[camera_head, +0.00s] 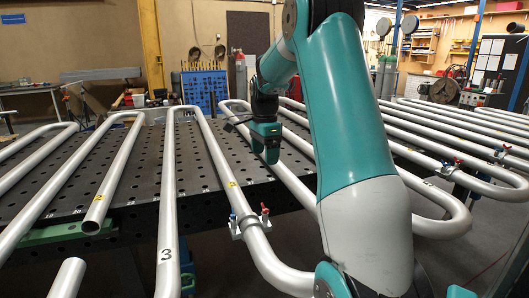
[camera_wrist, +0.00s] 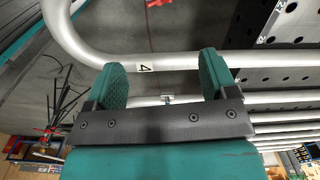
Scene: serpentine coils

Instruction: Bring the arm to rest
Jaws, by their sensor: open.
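My gripper (camera_head: 266,155) hangs from the teal arm over the perforated dark table, in front of the bent silver pipes in the head view. In the wrist view its two teal fingers (camera_wrist: 160,66) stand wide apart with nothing held between them. A silver pipe marked 4 (camera_wrist: 185,61) passes behind the fingers there; how far off it is I cannot tell. My arm is bent, its upper part filling the middle of the head view and hiding part of the table and coils.
Serpentine silver pipes (camera_head: 168,190) run across the perforated table (camera_head: 200,171), some reaching past its front edge. Red and blue clamps (camera_head: 250,222) hold pipes near the edge. More coils (camera_head: 450,135) lie at right.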

